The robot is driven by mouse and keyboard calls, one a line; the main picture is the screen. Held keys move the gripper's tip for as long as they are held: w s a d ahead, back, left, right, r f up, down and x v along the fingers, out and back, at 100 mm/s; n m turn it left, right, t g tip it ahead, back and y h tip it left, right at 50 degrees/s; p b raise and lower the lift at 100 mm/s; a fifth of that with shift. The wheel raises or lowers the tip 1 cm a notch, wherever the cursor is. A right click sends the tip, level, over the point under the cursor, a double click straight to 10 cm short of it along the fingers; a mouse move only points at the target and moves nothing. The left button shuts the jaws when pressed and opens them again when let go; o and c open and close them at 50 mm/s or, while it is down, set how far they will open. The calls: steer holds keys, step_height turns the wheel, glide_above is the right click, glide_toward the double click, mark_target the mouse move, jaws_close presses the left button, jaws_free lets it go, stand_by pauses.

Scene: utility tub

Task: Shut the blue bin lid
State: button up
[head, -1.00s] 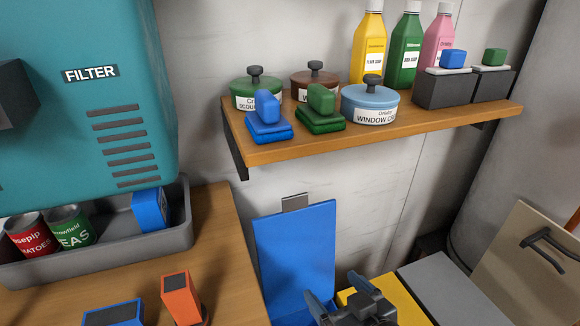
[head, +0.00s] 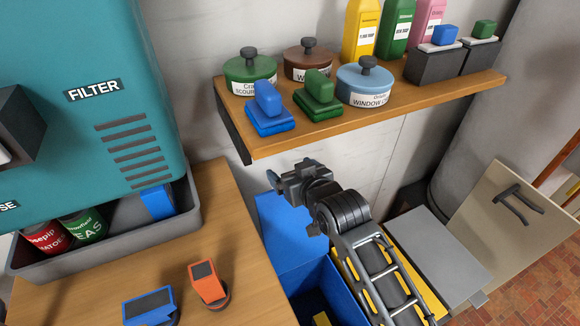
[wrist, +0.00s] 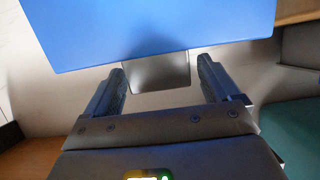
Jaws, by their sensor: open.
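The blue bin lid (head: 284,240) stands raised at the back of the open blue bin (head: 347,292), close to the wall. In the wrist view the lid (wrist: 150,30) fills the top, with its grey tab (wrist: 160,72) projecting from the edge. My gripper (head: 286,176) is at the lid's upper edge in the head view and hides the tab there. In the wrist view my gripper (wrist: 162,75) is open, with the tab showing between its fingertips and a gap on each side. I cannot tell whether it touches.
A wooden shelf (head: 375,106) with pots, soap blocks and bottles overhangs just above my gripper. A yellow bin edge (head: 424,285), a grey lid (head: 435,255) and a beige panel (head: 510,225) are on the right. A wooden counter (head: 225,235) is on the left.

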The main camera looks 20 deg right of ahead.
steer(key=shift+w+f, duration=0.25)
steer(key=shift+w, duration=0.35)
